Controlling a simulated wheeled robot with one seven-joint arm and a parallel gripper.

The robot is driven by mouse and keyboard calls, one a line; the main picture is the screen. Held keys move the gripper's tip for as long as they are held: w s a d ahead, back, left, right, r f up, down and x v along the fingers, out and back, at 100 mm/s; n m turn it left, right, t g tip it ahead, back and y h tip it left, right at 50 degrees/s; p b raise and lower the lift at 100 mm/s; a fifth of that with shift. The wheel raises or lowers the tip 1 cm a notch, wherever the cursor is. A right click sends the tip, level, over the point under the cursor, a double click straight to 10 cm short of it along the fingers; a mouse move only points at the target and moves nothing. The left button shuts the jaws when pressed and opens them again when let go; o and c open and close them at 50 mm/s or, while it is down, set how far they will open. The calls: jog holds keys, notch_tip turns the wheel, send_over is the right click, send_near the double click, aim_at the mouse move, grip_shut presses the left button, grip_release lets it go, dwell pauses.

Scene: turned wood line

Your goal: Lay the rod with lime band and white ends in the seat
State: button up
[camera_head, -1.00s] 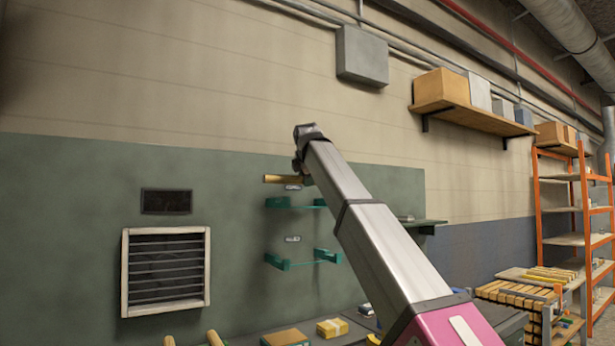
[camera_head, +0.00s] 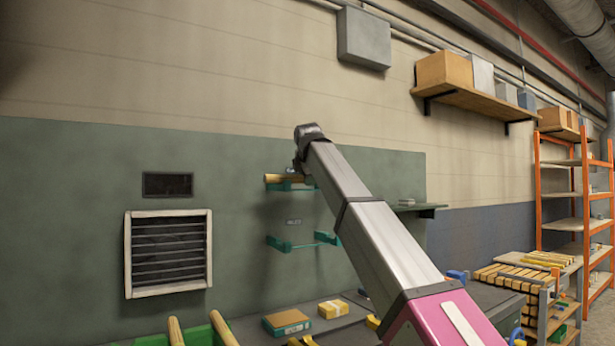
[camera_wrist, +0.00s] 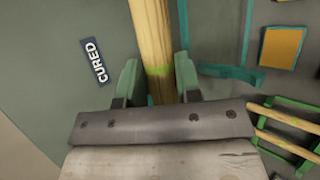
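The rod (camera_wrist: 152,35) with the lime band runs between the two green fingers of my gripper (camera_wrist: 157,72) in the wrist view, the band lying between them. My gripper appears shut on it, though any thin gap is hard to judge. In the camera_head view the wooden rod (camera_head: 274,178) is level against the green wall panel, just at the top of the upper teal bracket seat (camera_head: 279,187). I cannot tell whether it touches the seat. Its white ends do not show. My arm hides the right part of the rod and seat.
A lower teal bracket (camera_head: 292,246) hangs below, with a small label (camera_head: 293,221) above it. A label reading CURED (camera_wrist: 94,61) is beside the rod. A small wall shelf (camera_head: 418,208) is right of my arm.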

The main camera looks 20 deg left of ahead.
jog(key=o, duration=0.5)
jog(key=shift+s+r, duration=0.1)
jog(key=v, duration=1)
jog(key=shift+s+d+r, duration=0.1)
jog(key=shift+s+r, duration=0.1)
